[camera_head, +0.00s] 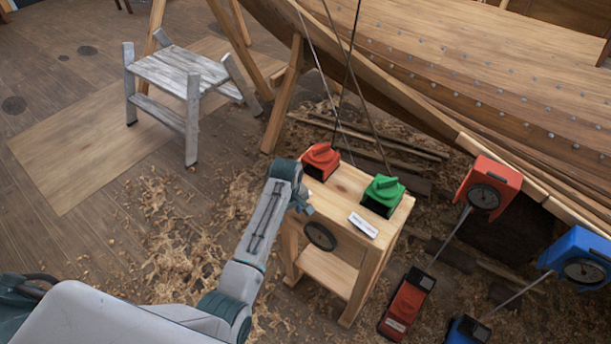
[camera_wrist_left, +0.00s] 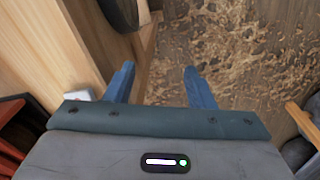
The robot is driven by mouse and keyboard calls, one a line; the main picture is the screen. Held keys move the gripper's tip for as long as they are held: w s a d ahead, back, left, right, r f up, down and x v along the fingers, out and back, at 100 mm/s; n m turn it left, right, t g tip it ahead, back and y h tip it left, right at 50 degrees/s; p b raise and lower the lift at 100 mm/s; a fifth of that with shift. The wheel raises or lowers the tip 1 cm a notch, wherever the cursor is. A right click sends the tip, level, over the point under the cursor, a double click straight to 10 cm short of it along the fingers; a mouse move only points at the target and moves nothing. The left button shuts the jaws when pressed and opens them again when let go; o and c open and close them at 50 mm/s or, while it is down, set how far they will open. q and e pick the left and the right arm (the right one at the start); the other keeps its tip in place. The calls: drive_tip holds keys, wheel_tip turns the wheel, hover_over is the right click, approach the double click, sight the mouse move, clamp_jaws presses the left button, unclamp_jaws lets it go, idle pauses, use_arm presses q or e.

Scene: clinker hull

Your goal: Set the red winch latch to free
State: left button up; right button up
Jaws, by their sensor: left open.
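The red winch (camera_head: 321,160) sits on the back left of a small wooden bench, with a dark line running up from it. Its latch is too small to make out, so I cannot tell its setting. My left gripper (camera_head: 303,206) is at the bench's left front edge, in front of the red winch and apart from it. In the left wrist view its two blue fingers (camera_wrist_left: 160,86) are spread, with nothing between them but shavings on the floor beyond. My right gripper is not in view.
The wooden bench (camera_head: 345,193) also carries a green winch (camera_head: 384,195) and a white label (camera_head: 363,225). A dark round disc (camera_head: 320,236) is on its front. Red (camera_head: 490,187) and blue (camera_head: 581,257) dial boxes stand right. A grey step stool (camera_head: 180,75) stands back left.

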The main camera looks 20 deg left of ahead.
use_arm(q)
drive_tip(key=w+d+r+n+p, duration=0.1)
drive_tip(key=w+d+r+n, duration=0.1)
drive_tip(key=w+r, duration=0.35)
drive_tip(key=w+d+r+n, duration=0.1)
drive_tip(key=w+r, duration=0.1)
drive_tip(key=r, duration=0.7)
drive_tip(key=shift+g, duration=0.4)
wheel_tip(320, 180, down, 11)
drive_tip(key=p, duration=0.2)
drive_tip(key=shift+s+r+p, duration=0.1)
drive_tip(key=shift+r+p, duration=0.05)
drive_tip(key=shift+p, duration=0.15)
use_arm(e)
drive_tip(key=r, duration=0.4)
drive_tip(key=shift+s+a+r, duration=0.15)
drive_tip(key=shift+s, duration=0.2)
